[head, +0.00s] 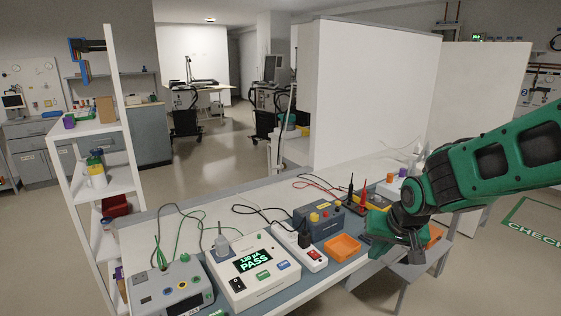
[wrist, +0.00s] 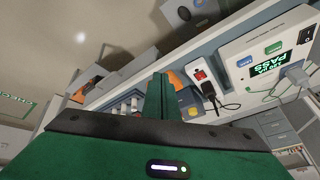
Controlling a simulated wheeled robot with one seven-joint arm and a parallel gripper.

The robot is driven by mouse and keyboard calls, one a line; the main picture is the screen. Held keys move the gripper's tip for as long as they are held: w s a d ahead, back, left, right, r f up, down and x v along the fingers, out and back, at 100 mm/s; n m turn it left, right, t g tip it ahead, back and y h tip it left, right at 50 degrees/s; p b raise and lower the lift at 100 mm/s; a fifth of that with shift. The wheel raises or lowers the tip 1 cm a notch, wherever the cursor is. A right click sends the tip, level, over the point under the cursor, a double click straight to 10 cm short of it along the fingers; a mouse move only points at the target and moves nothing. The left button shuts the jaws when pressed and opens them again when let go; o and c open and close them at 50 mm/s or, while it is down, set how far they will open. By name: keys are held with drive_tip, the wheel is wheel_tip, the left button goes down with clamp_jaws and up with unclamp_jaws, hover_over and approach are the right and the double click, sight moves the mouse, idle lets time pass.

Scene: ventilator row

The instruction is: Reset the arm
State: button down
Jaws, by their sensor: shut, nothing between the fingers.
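My gripper (head: 385,250) is green and black and hangs over the right part of the workbench (head: 135,242), by the front edge and just right of an orange tray (head: 342,248). My arm comes in from the right edge in the head view. In the wrist view the fingers of my gripper (wrist: 160,95) stand together, shut and empty. The gripper hides part of the bench behind it. I cannot tell its exact height over the bench.
A white tester (head: 252,268) reading PASS, a grey device (head: 180,288), a power strip (head: 300,248) and a dark box (head: 320,222) line the bench. Cables run between them. A white shelf (head: 98,135) stands left. A white partition (head: 375,90) stands behind. Open floor lies right.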

drive_tip(key=s+d+r+m+g+h, duration=0.2)
drive_tip(key=s+d+g, duration=0.1)
drive_tip(key=s+d, duration=0.9)
drive_tip(key=s+d+m+g, duration=0.1)
drive_tip(key=s+d, duration=0.1)
drive_tip(key=s, duration=0.6)
drive_tip(key=s+d+r+m+g+y, duration=0.1)
drive_tip(key=s+d, duration=0.1)
drive_tip(key=s, duration=0.6)
drive_tip(key=shift+s+d+g, duration=0.25)
drive_tip(key=shift+d+g, duration=0.05)
drive_tip(key=shift+r, duration=0.1)
drive_tip(key=shift+w+f, duration=0.25)
drive_tip(key=shift+w, duration=0.4)
